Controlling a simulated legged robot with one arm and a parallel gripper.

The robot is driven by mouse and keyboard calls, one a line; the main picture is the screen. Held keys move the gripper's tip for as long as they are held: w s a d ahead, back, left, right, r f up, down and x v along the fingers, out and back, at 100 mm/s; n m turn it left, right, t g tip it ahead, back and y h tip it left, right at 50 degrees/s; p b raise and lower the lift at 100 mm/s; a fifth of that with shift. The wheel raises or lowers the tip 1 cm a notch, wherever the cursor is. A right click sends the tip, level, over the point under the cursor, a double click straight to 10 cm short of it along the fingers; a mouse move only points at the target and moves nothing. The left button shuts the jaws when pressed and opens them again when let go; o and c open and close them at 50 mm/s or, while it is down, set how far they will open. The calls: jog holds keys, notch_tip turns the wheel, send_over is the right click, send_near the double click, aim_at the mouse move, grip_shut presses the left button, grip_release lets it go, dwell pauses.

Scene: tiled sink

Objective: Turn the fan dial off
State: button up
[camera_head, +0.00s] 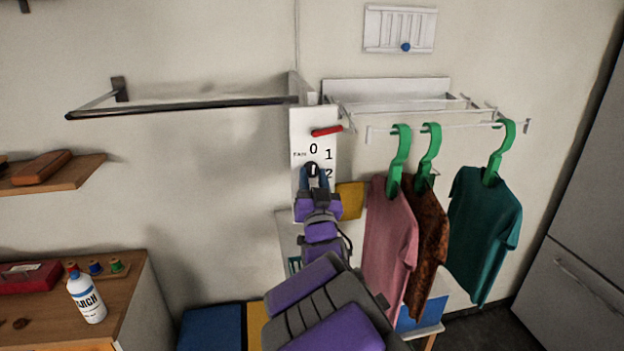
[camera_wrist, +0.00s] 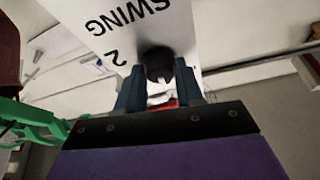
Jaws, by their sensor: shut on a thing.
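The fan dial (camera_head: 312,169) is a small round dark knob on a white wall panel (camera_head: 300,130) marked "FAN", 0, 1 and 2. My gripper (camera_head: 315,180) is at the panel with its blue fingers on both sides of the knob, shut on it. In the wrist view the dark knob (camera_wrist: 158,66) sits between the two fingertips (camera_wrist: 160,88). The digit 2 and the word "SWING" show beside it on the panel. The fingers partly hide the knob, and its exact setting is hard to read.
A red lever (camera_head: 327,131) sticks out above the dial. Pink, brown and teal shirts hang on green hangers (camera_head: 400,155) close to the right of my arm. A metal rail (camera_head: 190,105) extends left. A shelf and a counter with a bottle (camera_head: 87,297) stand at left.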

jog(key=shift+n+y, duration=0.8)
jog(key=shift+n, duration=0.7)
jog(key=shift+r, duration=0.1)
jog(key=o, duration=1)
jog(key=shift+w+a+g, duration=0.1)
jog(key=shift+g, duration=0.2)
